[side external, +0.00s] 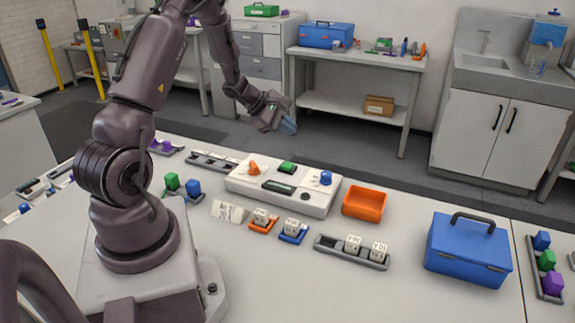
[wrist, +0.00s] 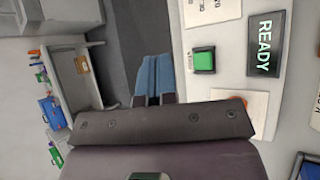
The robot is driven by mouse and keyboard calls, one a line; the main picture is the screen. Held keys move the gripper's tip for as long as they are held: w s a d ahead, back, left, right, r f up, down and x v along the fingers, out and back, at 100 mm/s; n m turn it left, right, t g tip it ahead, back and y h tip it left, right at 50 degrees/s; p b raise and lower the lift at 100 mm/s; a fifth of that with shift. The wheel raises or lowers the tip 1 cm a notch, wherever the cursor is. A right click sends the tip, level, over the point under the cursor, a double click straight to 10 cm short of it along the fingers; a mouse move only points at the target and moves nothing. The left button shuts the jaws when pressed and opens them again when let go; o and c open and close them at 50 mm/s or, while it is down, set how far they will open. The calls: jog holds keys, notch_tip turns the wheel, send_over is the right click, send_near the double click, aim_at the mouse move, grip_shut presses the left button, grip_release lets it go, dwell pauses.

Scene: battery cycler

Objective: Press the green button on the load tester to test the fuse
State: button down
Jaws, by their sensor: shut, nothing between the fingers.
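The load tester (side external: 318,206) is a pale box on the table with an orange part (side external: 254,168) and a blue part (side external: 326,178) on top. Its green button (side external: 287,167) sits near the back edge between them, and it also shows in the wrist view (wrist: 204,60). A dark display (side external: 278,187) lies in front of the button; in the wrist view it reads READY (wrist: 266,45). My gripper (side external: 289,126) is shut and empty, above and behind the tester. In the wrist view its blue fingertips (wrist: 152,76) are together, left of the button and apart from it.
An orange tray (side external: 364,203) stands right of the tester, with a blue toolbox (side external: 468,250) farther right. In front are a grey holder (side external: 330,246) with white blocks, an orange holder (side external: 263,225) and a blue holder (side external: 293,236). The air above the tester is clear.

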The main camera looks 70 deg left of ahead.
aim_at(287, 166)
jog(key=shift+f, duration=3.95)
jog(key=shift+f, duration=0.15)
jog(key=shift+f, duration=0.25)
jog(key=shift+f, duration=0.5)
jog(key=shift+r, duration=0.95)
jog(key=shift+r, duration=2.5)
